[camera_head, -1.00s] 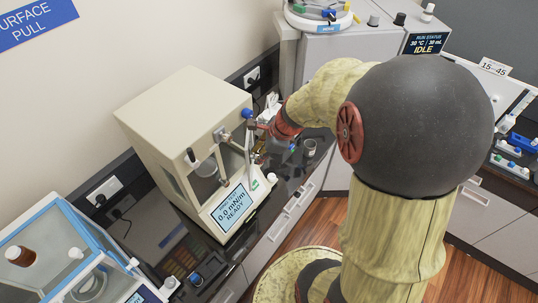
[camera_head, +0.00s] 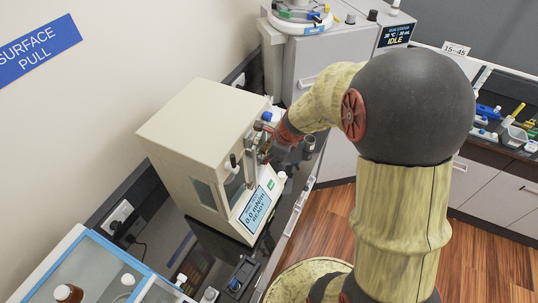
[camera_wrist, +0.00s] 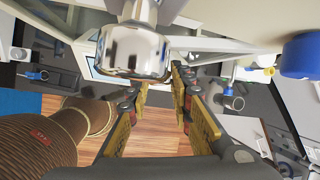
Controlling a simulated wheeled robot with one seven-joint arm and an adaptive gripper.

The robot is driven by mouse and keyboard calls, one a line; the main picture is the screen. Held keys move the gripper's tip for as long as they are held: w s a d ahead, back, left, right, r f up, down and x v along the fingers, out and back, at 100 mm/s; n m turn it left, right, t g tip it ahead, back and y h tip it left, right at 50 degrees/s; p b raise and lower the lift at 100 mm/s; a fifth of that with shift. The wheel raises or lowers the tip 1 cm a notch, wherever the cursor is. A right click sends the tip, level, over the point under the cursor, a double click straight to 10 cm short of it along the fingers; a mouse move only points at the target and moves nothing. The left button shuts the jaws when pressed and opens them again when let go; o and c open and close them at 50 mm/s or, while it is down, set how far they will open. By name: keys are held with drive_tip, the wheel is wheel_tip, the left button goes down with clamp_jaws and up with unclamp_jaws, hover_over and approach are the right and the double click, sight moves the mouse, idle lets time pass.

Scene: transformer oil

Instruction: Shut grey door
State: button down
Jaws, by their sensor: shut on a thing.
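The cream instrument (camera_head: 195,125) stands on the dark bench, its lit screen (camera_head: 257,207) reading READY. My gripper (camera_head: 262,150) is at the right part of its open-looking front, by the grey door. My gripper, also in the wrist view (camera_wrist: 165,95), is shut on what seems to be the grey door's edge or handle. The fingers look spread there, and the exact grip is hidden behind a shiny metal cylinder (camera_wrist: 133,52). The door's full outline and angle are unclear.
A blue knob (camera_wrist: 302,55) lies close right of the gripper in the wrist view. A blue-framed glass case (camera_head: 85,262) stands at lower left. A grey cabinet (camera_head: 325,65) stands behind. Wooden floor (camera_head: 325,222) is open in front of the bench.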

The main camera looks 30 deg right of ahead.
idle(0.3)
drive_tip(key=c, duration=1.6)
unclamp_jaws()
drive_tip(key=v, duration=1.2)
drive_tip(key=shift+w, duration=0.1)
drive_tip(key=shift+c, duration=0.2)
